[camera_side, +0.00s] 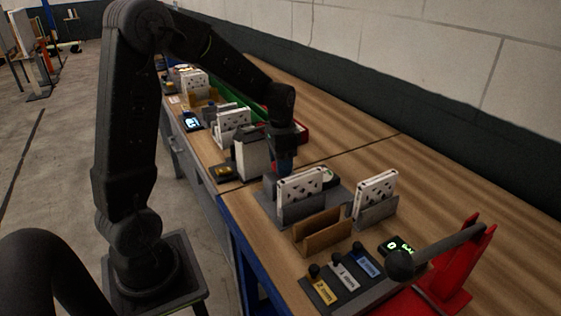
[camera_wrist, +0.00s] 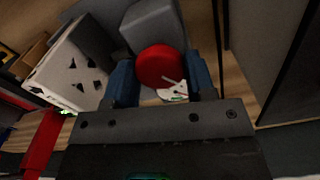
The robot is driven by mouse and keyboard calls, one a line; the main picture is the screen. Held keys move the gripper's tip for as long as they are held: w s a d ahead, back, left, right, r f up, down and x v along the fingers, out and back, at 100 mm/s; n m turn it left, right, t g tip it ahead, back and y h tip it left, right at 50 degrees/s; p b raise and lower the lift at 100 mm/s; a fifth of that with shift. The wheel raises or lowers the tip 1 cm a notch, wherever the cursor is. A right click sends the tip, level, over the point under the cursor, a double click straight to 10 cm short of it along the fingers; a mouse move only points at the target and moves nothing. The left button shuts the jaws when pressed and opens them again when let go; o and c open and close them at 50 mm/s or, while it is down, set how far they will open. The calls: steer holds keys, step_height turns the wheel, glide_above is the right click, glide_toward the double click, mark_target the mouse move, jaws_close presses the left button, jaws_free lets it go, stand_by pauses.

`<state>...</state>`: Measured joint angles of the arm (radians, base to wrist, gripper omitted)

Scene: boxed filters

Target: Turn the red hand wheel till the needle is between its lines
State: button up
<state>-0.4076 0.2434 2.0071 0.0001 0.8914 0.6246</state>
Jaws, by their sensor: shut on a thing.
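The red hand wheel (camera_wrist: 160,64) lies between the two blue fingers of my gripper (camera_wrist: 161,80) in the wrist view, and the fingers are shut on it. A grey block stands just beyond the wheel. Part of a white dial (camera_wrist: 172,92) with a dark mark and a bit of green shows beside the wheel, partly covered by it. A white dial face (camera_side: 328,177) shows behind the white boxed filter. I cannot read the needle against its lines.
White perforated filters stand in grey holders (camera_side: 301,209) and (camera_side: 364,214) near my gripper, with a brown empty holder (camera_side: 322,233) in front. A red stand with a grey lever (camera_side: 450,243) is at the front right.

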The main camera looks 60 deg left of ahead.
steer(key=o, duration=0.9)
step_height(320, 180, up, 14)
steer(key=shift+f, duration=0.1)
stand_by(0.4)
steer(key=s+d+n+t, duration=0.1)
steer(key=s+d+t, duration=0.1)
steer(key=s+d, duration=0.3)
steer(key=s+d+f+t, duration=0.1)
steer(key=s+d, duration=0.4)
steer(key=s+d+f+n+t, duration=0.1)
steer(key=s+d+t, duration=0.1)
steer(key=s+d, duration=0.3)
steer(key=shift+s+d+n+t, duration=0.1)
steer(key=shift+s+n+t, duration=0.2)
steer(key=shift+s, duration=0.05)
